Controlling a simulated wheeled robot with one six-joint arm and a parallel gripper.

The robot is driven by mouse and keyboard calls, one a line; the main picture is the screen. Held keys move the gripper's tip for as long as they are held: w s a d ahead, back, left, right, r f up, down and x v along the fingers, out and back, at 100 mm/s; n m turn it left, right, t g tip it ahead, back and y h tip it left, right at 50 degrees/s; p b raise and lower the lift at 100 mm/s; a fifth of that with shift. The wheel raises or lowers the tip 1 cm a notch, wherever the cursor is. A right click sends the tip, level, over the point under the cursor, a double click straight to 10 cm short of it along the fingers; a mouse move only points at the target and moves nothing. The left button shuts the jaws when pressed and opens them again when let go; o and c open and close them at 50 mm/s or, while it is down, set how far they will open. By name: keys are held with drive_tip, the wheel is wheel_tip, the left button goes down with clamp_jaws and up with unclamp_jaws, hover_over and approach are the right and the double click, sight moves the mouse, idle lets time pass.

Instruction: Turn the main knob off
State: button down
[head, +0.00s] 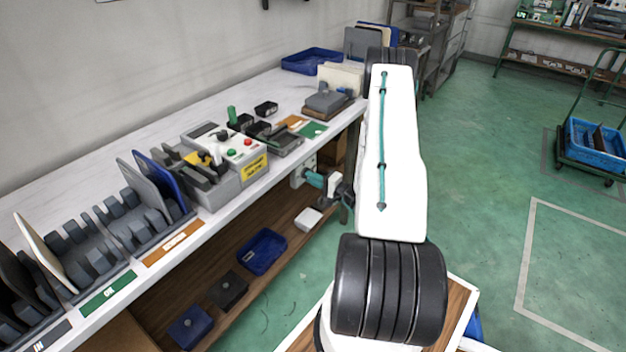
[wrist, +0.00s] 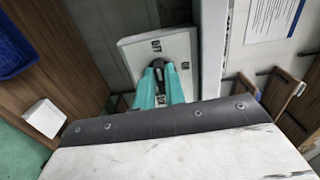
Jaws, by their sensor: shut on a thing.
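The main knob (wrist: 158,66) is a small dark knob on a light grey panel (wrist: 128,46) in the wrist view. My gripper (wrist: 159,72) has its teal fingers closed around the knob, one on each side, and they hide most of it. Small dark marks show on the panel above the knob and to its right; I cannot read them surely. In the head view the panel (head: 298,174) is on the front of the workbench, under its top. My gripper (head: 311,178) reaches it from the right, and the knob is hidden there.
The white worktop (head: 330,133) overhangs close above my gripper. A control box (head: 240,150) with coloured buttons and racks of trays stand on it. On the lower shelf are a blue bin (head: 262,251) and a white box (head: 308,219).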

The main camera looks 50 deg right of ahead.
drive_tip(key=c, duration=1.5)
unclamp_jaws()
drive_tip(key=shift+o, duration=0.2)
drive_tip(key=s, duration=0.7)
drive_tip(key=shift+s+d, duration=0.3)
drive_tip(key=shift+s, duration=0.1)
